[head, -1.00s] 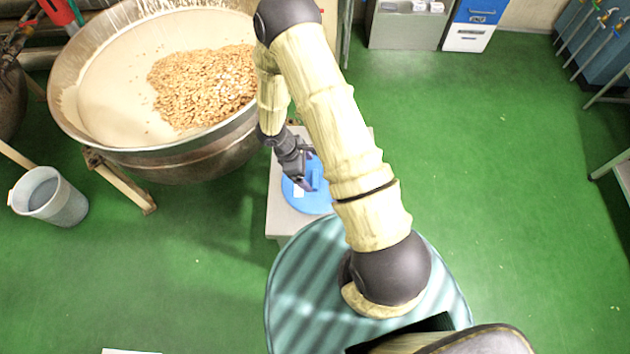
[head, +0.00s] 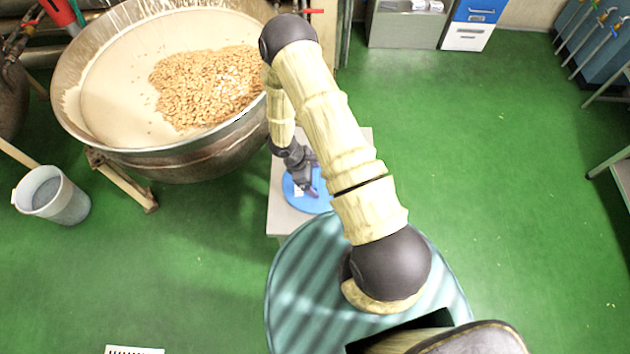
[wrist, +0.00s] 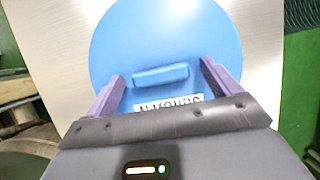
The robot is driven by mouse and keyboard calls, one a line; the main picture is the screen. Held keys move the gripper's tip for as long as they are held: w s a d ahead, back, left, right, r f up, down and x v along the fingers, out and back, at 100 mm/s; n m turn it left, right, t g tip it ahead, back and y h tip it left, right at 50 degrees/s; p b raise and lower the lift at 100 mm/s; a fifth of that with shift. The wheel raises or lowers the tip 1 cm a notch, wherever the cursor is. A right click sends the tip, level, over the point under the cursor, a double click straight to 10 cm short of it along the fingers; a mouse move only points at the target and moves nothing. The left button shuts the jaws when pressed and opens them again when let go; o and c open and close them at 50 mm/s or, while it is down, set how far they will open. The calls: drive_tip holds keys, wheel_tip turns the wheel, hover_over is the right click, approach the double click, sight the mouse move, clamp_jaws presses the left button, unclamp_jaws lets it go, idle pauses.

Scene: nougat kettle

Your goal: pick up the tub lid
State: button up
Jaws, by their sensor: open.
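The tub lid (wrist: 165,35) is a round blue disc with a raised blue bar handle (wrist: 160,75) and a white label with dark lettering, partly hidden by my gripper. It lies on a light grey table top, and it also shows in the head view (head: 318,203), partly covered by my arm. My gripper (wrist: 160,75) is open over the lid. In the wrist view its two purple fingers stand left and right of the handle with gaps on both sides. In the head view my gripper (head: 312,190) is above the lid; the exact height is hard to tell.
The light grey table (head: 284,218) is small. A large metal kettle (head: 190,160) of cream mass and nuts stands to its left. A grey bucket (head: 62,203) stands at far left. Green floor (head: 510,200) is open on the right.

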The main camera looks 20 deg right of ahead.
idle(0.3)
drive_tip(key=c, duration=1.1)
wheel_tip(320, 180, up, 10)
drive_tip(key=shift+b, duration=1.15)
drive_tip(key=w+m+g+y+p, duration=0.1)
drive_tip(key=w+m, duration=0.1)
drive_tip(key=m, duration=0.2)
drive_tip(key=w+r+m+g+y+p, duration=0.1)
drive_tip(key=w+m+p, duration=0.1)
drive_tip(key=m, duration=0.3)
drive_tip(key=w+r+m+g+y+p, duration=0.1)
drive_tip(key=w+m+y+p, duration=0.1)
drive_tip(key=m, duration=0.3)
drive_tip(key=shift+w+d+r, duration=0.15)
drive_tip(key=shift+w+d, duration=0.1)
drive_tip(key=shift+w, duration=0.05)
